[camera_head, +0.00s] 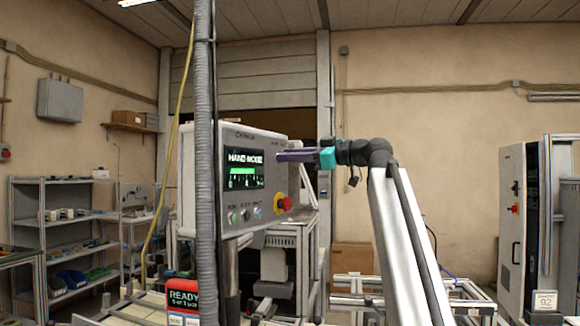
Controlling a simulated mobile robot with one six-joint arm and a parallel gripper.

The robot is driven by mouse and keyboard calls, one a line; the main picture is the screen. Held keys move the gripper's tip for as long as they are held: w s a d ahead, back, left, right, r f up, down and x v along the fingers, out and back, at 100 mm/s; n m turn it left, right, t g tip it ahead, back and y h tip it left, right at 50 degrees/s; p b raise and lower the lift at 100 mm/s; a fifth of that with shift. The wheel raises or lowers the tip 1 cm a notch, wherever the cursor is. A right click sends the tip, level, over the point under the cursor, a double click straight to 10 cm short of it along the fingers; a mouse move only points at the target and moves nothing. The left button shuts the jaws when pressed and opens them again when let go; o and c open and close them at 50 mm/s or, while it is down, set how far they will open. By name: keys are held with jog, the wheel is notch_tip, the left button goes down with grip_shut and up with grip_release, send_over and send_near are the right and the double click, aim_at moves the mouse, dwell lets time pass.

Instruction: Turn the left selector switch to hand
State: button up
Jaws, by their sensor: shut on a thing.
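The control panel (222,140) is a pale grey box at the left of centre. Its lit screen (243,168) reads "HAND MODE" above a green bar. My gripper (281,156), with purple fingers and a teal body, comes from the right to the upper right part of the panel face. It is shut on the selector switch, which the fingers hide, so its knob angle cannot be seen.
A red emergency button (285,203) on a yellow base sits below my fingers. Small buttons (245,214) line the panel's lower edge. A grey ribbed conduit (205,180) crosses in front of the panel's left part. A cabinet (524,225) stands far right.

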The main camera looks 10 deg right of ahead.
jog(key=shift+f+n+b, duration=0.1)
jog(key=shift+n+b, duration=0.7)
jog(key=shift+n, duration=0.6)
jog(key=o, duration=1)
jog(key=shift+s+d, duration=0.1)
jog(key=v, duration=1.3)
jog(key=shift+s+d, duration=0.15)
jog(key=shift+s, duration=0.1)
